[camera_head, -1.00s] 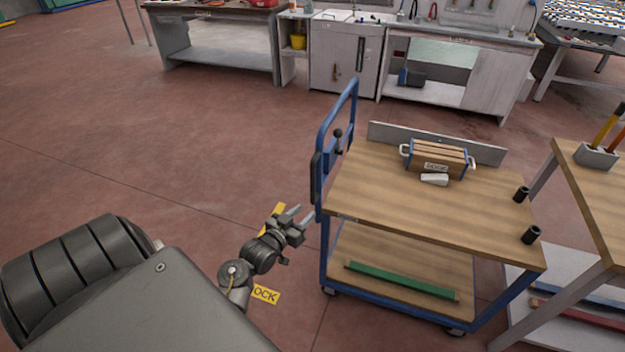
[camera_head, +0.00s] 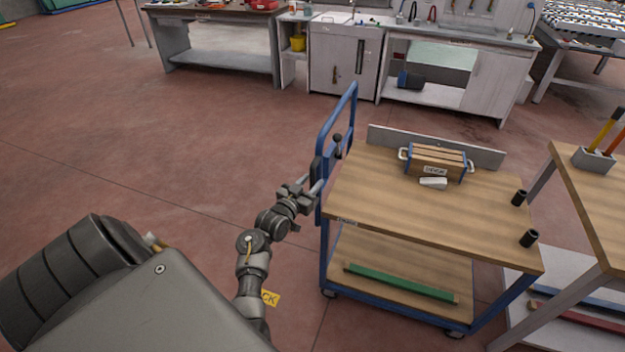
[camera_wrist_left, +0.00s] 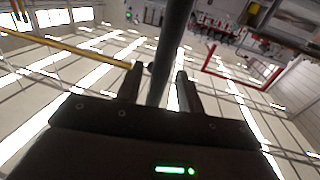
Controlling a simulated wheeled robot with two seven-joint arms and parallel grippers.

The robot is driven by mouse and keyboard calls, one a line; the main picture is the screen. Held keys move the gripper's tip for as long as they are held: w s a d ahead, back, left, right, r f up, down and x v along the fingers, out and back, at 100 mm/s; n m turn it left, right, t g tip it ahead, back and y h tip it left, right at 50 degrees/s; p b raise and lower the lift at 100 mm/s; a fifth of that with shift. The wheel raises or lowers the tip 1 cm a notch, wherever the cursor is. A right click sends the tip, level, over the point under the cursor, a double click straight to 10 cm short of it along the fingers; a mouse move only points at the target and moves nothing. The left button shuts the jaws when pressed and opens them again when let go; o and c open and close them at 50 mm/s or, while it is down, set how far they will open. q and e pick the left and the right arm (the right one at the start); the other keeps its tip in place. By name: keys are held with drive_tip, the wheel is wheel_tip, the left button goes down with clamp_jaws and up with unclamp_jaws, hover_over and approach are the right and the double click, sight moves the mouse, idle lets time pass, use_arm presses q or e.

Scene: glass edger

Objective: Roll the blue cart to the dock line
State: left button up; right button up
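The blue cart (camera_head: 323,262) has a blue push handle (camera_head: 325,130) at its left end, wooden shelves and small casters. My left gripper (camera_head: 314,188) is at the near upright of this handle, beside its dark grip. In the left wrist view a dark bar (camera_wrist_left: 172,50) runs between the two fingers (camera_wrist_left: 160,90), with gaps showing beside it, so the gripper looks open around the bar. A yellow floor label (camera_head: 270,298) ending in "CK" lies left of the cart, partly hidden by my left arm. The rest of the dock marking is hidden. My right gripper is out of view.
The cart top carries a wooden box with handles (camera_head: 437,161), a white block (camera_head: 433,183) and two black cups (camera_head: 524,217). A green bar (camera_head: 400,283) lies on its lower shelf. A wooden table (camera_head: 590,200) stands close at right. Floor at left is open.

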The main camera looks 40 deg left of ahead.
use_arm(q)
drive_tip(key=shift+w+a, duration=0.1)
drive_tip(key=shift+w, duration=0.55)
clamp_jaws()
